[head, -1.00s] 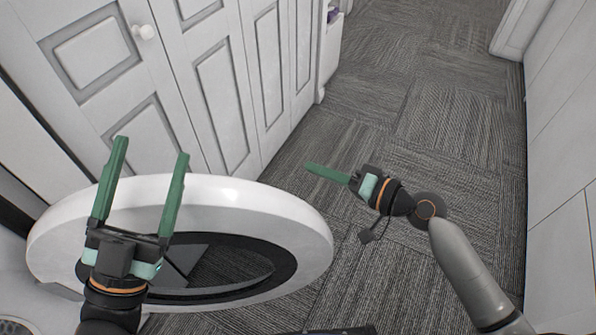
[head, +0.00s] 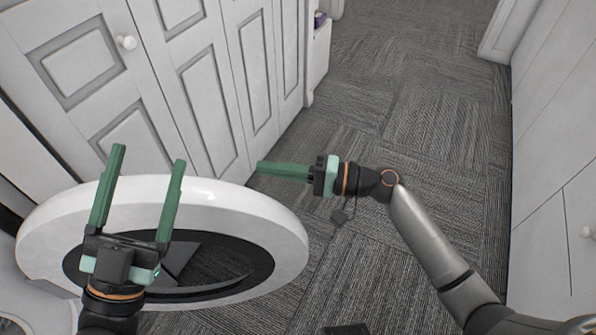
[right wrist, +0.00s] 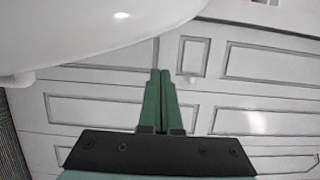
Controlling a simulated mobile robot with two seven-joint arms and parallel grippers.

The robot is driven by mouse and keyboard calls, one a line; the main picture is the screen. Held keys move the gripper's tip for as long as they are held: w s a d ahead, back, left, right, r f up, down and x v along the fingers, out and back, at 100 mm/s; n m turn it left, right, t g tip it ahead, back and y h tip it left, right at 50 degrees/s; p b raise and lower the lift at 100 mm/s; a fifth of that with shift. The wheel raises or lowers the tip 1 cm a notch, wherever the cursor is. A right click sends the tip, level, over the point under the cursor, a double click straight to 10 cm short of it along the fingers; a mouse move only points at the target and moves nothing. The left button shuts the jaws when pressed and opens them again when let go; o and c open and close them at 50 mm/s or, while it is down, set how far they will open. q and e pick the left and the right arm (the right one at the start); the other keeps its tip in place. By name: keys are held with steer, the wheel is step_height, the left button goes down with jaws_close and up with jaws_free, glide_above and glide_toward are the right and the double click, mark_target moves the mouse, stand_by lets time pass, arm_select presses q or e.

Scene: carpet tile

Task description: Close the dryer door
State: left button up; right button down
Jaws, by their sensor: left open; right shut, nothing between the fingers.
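The dryer door (head: 262,215) is a round white ring with a dark-rimmed window, standing open at the lower left of the head view. My left gripper (head: 150,163) is open and empty, its green fingers pointing up in front of the door in the picture. My right gripper (head: 260,168) is shut and empty, its fingers pointing left just beyond the door's upper right rim. In the right wrist view the shut fingers (right wrist: 160,72) show below the door's white rim (right wrist: 90,30). I cannot tell whether they touch it. The dryer body is mostly out of view.
White panelled cabinets (head: 190,75) with a round knob (head: 127,43) line the left, behind the door. White cabinets (head: 565,200) also stand along the right. Grey carpet tile (head: 400,110) between them is clear toward the back.

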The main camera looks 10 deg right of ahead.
arm_select(q)
steer(key=shift+w+f+n+y, duration=0.15)
steer(key=shift+w+f+y, duration=0.1)
steer(key=shift+f, duration=0.15)
steer(key=shift+w+f+n+y, duration=0.15)
steer(key=shift+f+y, duration=0.1)
steer(key=shift+f, duration=0.15)
arm_select(e)
steer(key=shift+s+a, duration=0.5)
steer(key=shift+s, duration=0.35)
steer(key=shift+s+a, duration=0.45)
steer(key=shift+s, duration=0.35)
arm_select(q)
steer(key=shift+a, duration=0.1)
arm_select(e)
steer(key=shift+s, duration=0.1)
